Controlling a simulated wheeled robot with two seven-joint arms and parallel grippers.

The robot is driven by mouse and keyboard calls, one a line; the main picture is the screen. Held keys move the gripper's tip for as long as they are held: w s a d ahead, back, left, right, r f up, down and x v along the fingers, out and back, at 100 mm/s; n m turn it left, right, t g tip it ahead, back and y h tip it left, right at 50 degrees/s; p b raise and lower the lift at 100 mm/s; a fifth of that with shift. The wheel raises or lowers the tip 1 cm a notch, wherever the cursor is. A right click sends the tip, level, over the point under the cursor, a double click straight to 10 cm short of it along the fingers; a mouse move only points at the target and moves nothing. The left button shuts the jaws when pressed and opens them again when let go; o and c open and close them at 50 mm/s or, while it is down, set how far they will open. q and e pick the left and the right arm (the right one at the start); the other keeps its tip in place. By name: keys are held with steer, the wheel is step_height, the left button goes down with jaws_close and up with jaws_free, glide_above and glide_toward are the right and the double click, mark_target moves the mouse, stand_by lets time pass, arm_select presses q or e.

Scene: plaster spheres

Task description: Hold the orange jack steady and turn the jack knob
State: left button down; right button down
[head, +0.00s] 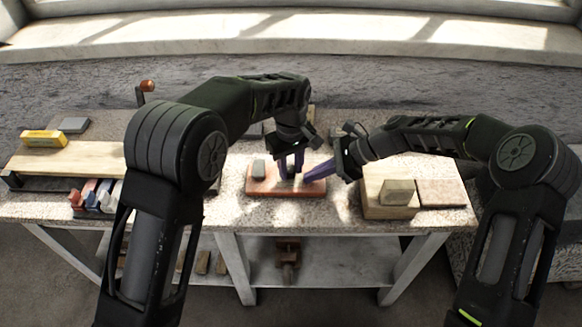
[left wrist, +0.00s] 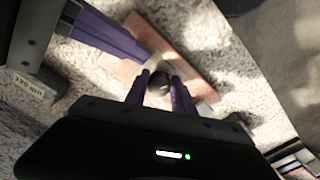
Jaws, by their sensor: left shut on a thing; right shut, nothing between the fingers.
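The orange jack (head: 258,187) lies on the workbench as a low orange-red slab, also seen in the left wrist view (left wrist: 186,46). My left gripper (head: 290,168) points down over its middle. In the left wrist view its purple fingers (left wrist: 160,88) are shut on a dark round part of the jack (left wrist: 158,82). My right gripper (head: 308,172) comes in from the right with its fingers together, their tips close to the left gripper's. Whether those tips touch the jack cannot be told. I cannot clearly make out the knob, as the fingers cover that area.
A small grey block (head: 259,168) is at the jack's left end. A yellow box (head: 43,138) sits on a long board at far left. The bench's front edge is close to the jack.

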mark_target(289, 171)
arm_select(q)
steer(key=shift+a+f, duration=0.15)
steer(key=shift+a, duration=0.2)
stand_by(0.3)
steer(key=c, duration=1.1)
jaws_free()
steer(key=shift+d, duration=0.1)
steer(key=shift+d+r, duration=0.1)
steer(key=shift+r, duration=0.65)
steer(key=r, duration=1.1)
steer(key=shift+s, duration=0.3)
steer(key=shift+o, duration=0.2)
